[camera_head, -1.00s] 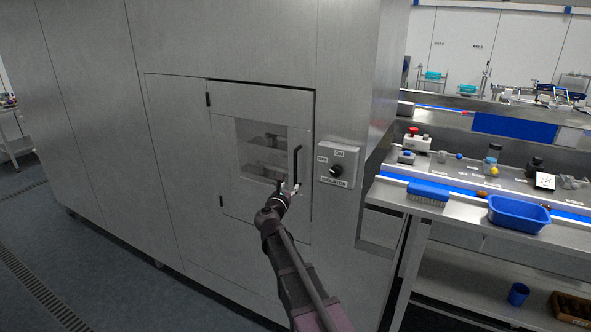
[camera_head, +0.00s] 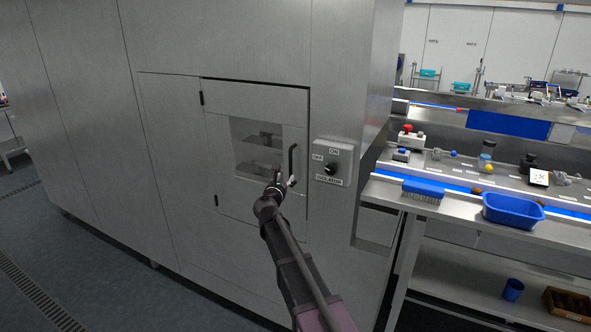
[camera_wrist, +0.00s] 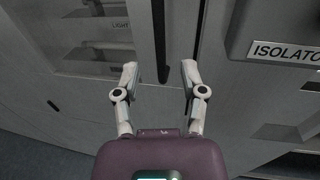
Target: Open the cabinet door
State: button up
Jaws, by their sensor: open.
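The cabinet door (camera_head: 228,200) is a grey metal panel with a window, hinged on its left side, and looks shut. Its dark vertical handle (camera_head: 292,163) is on the right side of the door. In the wrist view the handle (camera_wrist: 159,40) runs down between my two fingers, close to their tips. My gripper (camera_head: 283,181) is at the lower part of the handle. In the wrist view my gripper (camera_wrist: 160,76) is open, with a finger on each side of the handle and gaps visible.
A grey isolator switch box (camera_head: 334,162) with a black knob sits just right of the door. To the right is a steel bench with a blue tray (camera_head: 513,210) and a blue brush (camera_head: 424,189). Floor is free at the left.

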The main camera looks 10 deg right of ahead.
aim_at(290, 169)
jog(key=x, duration=0.7)
jog(key=shift+w+d, duration=0.25)
jog(key=shift+w, duration=0.05)
jog(key=shift+c, duration=0.2)
